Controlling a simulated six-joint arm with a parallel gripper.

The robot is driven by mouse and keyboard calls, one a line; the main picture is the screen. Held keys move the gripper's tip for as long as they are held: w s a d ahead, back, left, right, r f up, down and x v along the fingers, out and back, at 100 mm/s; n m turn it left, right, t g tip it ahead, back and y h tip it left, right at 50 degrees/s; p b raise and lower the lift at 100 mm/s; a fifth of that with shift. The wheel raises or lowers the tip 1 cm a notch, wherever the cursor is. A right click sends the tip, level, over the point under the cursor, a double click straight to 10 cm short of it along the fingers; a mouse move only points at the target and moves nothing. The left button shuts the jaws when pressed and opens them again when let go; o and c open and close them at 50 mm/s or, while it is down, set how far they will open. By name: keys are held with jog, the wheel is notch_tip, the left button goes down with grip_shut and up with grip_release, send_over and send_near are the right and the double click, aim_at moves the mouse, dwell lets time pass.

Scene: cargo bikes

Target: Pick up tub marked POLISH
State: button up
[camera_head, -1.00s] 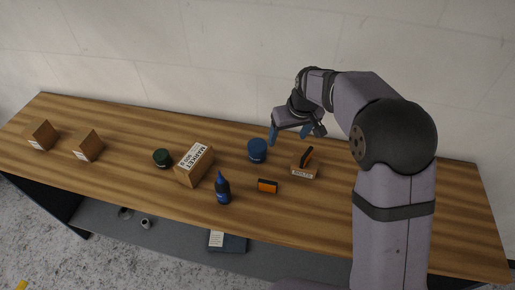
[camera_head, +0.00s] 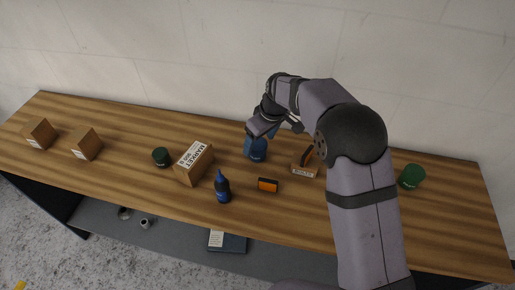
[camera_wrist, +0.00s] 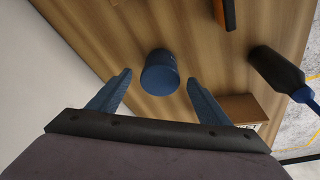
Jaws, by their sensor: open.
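A blue tub (camera_head: 257,155) stands on the wooden bench near the middle. It has a small label too small to read in the head view. In the wrist view the blue tub (camera_wrist: 160,73) lies ahead, between my two fingers. My gripper (camera_head: 262,135) is open and empty, just above and behind the tub, partly covering it in the head view. A dark green tub (camera_head: 161,157) stands left of the market box, and a green tub (camera_head: 411,176) stands at the right. I cannot read POLISH on any tub.
A market carton (camera_head: 194,163) and a dark blue bottle (camera_head: 222,187) stand left of the blue tub. An orange-and-black block (camera_head: 267,185) lies in front. A box with an orange-topped tool (camera_head: 305,165) stands right. Two cartons sit far left. A wall runs behind.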

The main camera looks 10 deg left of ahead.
aim_at(259, 144)
jog(key=shift+p+x, duration=1.35)
jog(key=shift+x, duration=1.15)
jog(key=shift+s, duration=0.1)
jog(key=c, duration=1.2)
